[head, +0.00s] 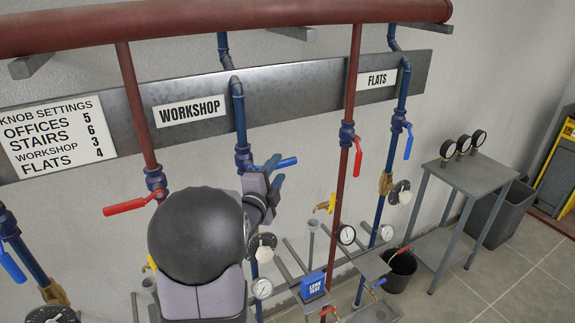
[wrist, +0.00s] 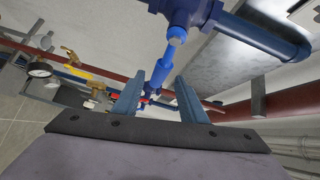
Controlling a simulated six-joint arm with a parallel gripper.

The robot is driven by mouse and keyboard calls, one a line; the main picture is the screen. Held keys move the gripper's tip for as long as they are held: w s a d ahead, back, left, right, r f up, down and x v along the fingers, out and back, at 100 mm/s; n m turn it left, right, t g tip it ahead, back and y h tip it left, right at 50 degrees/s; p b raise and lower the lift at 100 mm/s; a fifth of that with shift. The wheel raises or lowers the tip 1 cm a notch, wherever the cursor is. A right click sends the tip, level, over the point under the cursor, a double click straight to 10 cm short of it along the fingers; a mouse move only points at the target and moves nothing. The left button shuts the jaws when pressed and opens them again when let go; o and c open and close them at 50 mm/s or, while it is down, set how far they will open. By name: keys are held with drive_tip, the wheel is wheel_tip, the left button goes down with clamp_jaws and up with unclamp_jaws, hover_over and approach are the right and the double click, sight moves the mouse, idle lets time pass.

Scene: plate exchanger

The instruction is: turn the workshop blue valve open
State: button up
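The workshop blue valve (head: 244,157) sits on the blue pipe beside the WORKSHOP sign (head: 190,110). Its blue lever (head: 283,162) points right, crosswise to the vertical pipe. In the wrist view the valve body (wrist: 190,12) is at the top and the lever (wrist: 160,70) reaches down toward the gap between my fingers. My gripper (head: 270,175) is just below and beside the lever. In the wrist view my gripper (wrist: 158,82) is open, its two fingers apart on either side of the lever's line. I cannot tell whether a finger touches the lever.
The workshop red lever (head: 125,207) sticks out left of its red pipe. The flats red lever (head: 358,160) and flats blue lever (head: 408,142) hang down to the right. A settings sign (head: 55,138) is at left. Gauges and brass fittings crowd the area below.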

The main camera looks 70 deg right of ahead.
sight(286, 159)
drive_tip(key=shift+s+d+f+m+b, duration=0.15)
drive_tip(key=shift+d+m, duration=0.15)
drive_tip(key=shift+m, duration=0.2)
drive_tip(key=shift+s+d+m+b, duration=0.15)
drive_tip(key=shift+d+m, duration=0.15)
drive_tip(key=shift+m, duration=0.2)
drive_tip(key=shift+w, duration=0.1)
drive_tip(key=shift+d+p, duration=1.6)
drive_tip(key=shift+d, duration=2.05)
drive_tip(key=shift+c, duration=0.3)
clamp_jaws()
